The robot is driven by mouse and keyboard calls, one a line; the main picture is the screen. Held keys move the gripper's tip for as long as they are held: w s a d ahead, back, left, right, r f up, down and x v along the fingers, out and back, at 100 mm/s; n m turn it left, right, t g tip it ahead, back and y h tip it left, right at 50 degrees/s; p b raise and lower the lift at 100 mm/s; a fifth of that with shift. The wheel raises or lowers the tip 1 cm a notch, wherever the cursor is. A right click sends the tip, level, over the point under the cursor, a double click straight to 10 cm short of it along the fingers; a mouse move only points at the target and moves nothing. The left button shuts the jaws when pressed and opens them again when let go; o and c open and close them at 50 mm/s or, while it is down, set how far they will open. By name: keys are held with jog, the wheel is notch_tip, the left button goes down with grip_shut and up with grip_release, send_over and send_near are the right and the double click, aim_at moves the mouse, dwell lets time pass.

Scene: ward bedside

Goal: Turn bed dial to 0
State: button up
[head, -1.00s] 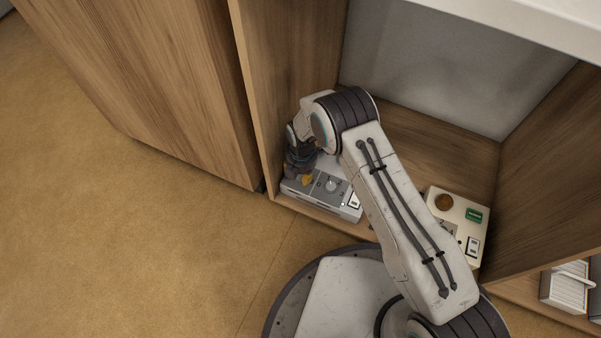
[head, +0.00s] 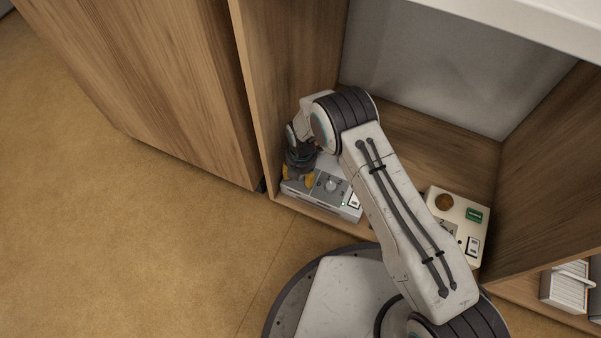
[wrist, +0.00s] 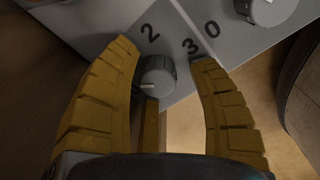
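A grey control box (head: 322,200) sits low in the open wooden bay, with a round knob (head: 331,185) on top. My gripper (head: 298,178) points down at the box's left end. In the wrist view my yellow fingers (wrist: 163,58) are apart, on either side of a grey dial knob (wrist: 158,74); I cannot tell whether they touch it. A pale mark shows on the knob's lower side. The printed figures 2, 3 and 0 stand above and to the right of it. A second knob (wrist: 265,9) is at the top right. Which knob is the bed dial is not readable.
A cream box (head: 443,222) with a brown round knob, a green button and a switch stands at the right in the bay. Wooden side walls flank the bay. A white top (head: 530,25) overhangs it. The floor at left is clear.

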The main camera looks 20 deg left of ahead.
notch_tip(320, 180, up, 12)
jog(key=shift+s+d, duration=0.15)
jog(key=shift+d, duration=0.05)
dwell(0.7)
